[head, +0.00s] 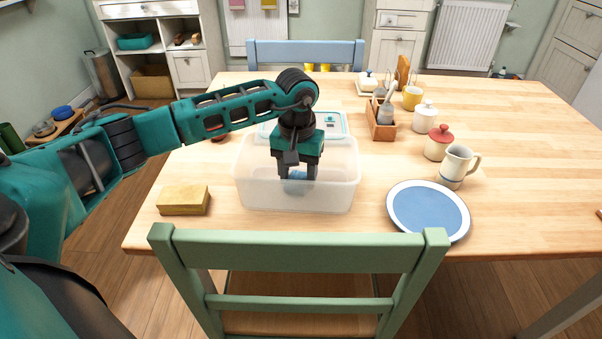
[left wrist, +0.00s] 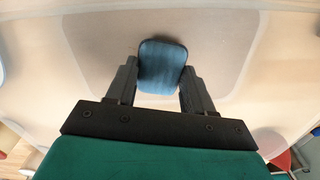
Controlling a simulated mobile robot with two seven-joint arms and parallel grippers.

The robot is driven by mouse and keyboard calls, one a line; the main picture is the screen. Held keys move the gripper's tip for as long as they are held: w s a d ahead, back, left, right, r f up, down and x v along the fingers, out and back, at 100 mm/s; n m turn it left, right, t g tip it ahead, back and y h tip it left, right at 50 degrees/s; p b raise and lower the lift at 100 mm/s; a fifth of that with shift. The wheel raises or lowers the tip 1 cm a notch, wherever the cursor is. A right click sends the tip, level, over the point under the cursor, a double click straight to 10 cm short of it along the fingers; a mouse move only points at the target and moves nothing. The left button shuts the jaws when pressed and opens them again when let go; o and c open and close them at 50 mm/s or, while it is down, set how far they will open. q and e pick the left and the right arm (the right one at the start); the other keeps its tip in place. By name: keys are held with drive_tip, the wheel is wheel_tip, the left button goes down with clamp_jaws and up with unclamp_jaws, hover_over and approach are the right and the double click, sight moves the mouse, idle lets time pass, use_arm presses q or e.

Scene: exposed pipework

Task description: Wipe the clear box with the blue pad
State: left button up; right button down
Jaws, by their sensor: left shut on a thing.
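The clear box (head: 336,192) stands on the wooden table, open at the top. Its pale floor and walls fill much of the left wrist view (left wrist: 230,60). My left gripper (head: 297,176) reaches down into the box from above. It is shut on the blue pad (left wrist: 162,66), which sits between its two fingers. In the head view the pad (head: 296,186) is partly hidden by the fingers. I cannot tell whether the pad touches the box floor. My right gripper is not in view.
A yellow block (head: 184,200) lies left of the box, and a blue plate (head: 428,209) lies to its right. A white jug (head: 456,165), red-lidded pot (head: 438,142) and wooden caddy (head: 381,122) stand further right. A green chair (head: 300,252) is in front.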

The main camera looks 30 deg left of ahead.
use_arm(q)
drive_tip(key=shift+s+a+f, duration=0.15)
drive_tip(key=shift+s+f, duration=0.1)
drive_tip(key=shift+f, duration=0.1)
drive_tip(key=shift+w+r+p, duration=0.15)
drive_tip(key=shift+r+p, duration=1.85)
drive_tip(key=shift+r, duration=1.2)
drive_tip(key=shift+r+p, duration=0.55)
drive_tip(key=shift+r, duration=0.35)
drive_tip(key=shift+r+p, duration=0.3)
drive_tip(key=shift+r, duration=0.3)
